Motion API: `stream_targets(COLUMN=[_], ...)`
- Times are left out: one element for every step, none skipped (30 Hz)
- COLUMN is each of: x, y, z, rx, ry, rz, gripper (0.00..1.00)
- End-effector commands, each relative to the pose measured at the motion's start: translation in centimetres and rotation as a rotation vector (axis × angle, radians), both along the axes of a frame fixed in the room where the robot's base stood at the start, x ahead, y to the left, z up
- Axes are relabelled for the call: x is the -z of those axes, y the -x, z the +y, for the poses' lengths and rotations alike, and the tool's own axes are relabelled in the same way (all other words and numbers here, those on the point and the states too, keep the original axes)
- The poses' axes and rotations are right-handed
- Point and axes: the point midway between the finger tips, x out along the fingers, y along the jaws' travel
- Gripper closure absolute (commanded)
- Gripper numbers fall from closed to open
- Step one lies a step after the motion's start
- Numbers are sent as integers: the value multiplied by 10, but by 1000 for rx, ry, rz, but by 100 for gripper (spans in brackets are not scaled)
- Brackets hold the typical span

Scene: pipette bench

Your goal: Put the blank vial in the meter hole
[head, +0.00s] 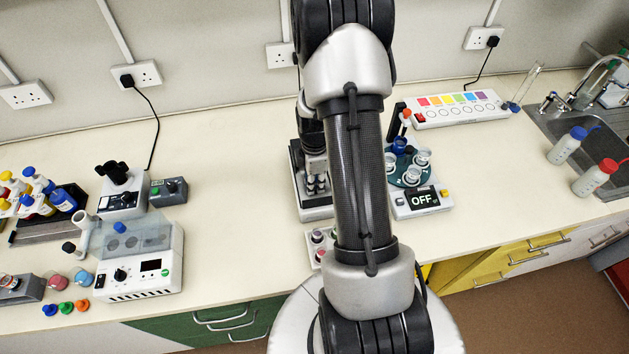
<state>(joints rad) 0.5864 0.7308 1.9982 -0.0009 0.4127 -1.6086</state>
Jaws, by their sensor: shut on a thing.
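My gripper (316,184) points down over a grey box with a dark top (302,196), which looks like the meter, in the middle of the bench. My own arm covers the right side of both. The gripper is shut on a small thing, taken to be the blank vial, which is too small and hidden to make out. The meter hole cannot be seen, so I cannot tell whether the vial is above it or in it. A small pale rack (310,252) with several coloured-capped vials stands in front of the box, partly behind my arm.
Right of my arm stands a device (402,207) reading OFF, with a round teal carousel of cups. A colour-chart strip (455,108) lies behind it. A sink (545,125) is far right. A white instrument (140,283) and bottles crowd the left. Bench between is clear.

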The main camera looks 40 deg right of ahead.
Motion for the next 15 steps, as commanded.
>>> stream_targets(x=[3,2,2,1,1,1,1,1,1,1,1,1,1,1,1], y=[0,0,0,0,0,0,0,0,0,0,0,0,0,0,0], z=[0,0,0,0,0,0,0,0,0,0,0,0,0,0,0], rx=[0,0,0,0,0,0,0,0,0,0,0,0,0,0,0], ry=[0,0,0,0,0,0,0,0,0,0,0,0,0,0,0], rz=[0,0,0,0,0,0,0,0,0,0,0,0,0,0,0], gripper=[98,80,78,76,74,71,69,67,64,62,62,62,62,62,62])
